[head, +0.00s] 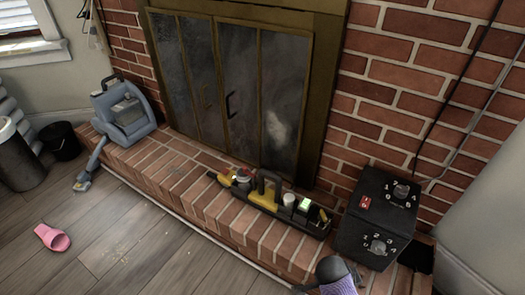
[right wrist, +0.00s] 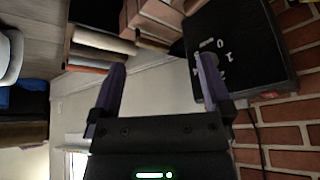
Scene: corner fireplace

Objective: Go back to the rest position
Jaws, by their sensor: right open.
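My right gripper (right wrist: 160,75) is open, with its two purple fingers apart and nothing between them in the right wrist view. A dark and purple part, seemingly of that gripper, shows at the bottom edge of the head view, in front of the black box. The black box (head: 372,222) has two numbered dials and a red switch, and stands at the right end of the brick hearth. It also shows in the right wrist view (right wrist: 245,50), beyond the right finger and apart from it. My left gripper is not in view.
A yellow and black tool caddy (head: 270,195) lies on the brick hearth (head: 170,180) before the closed fireplace doors (head: 235,85). A blue-grey machine (head: 122,110) stands at its left end.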

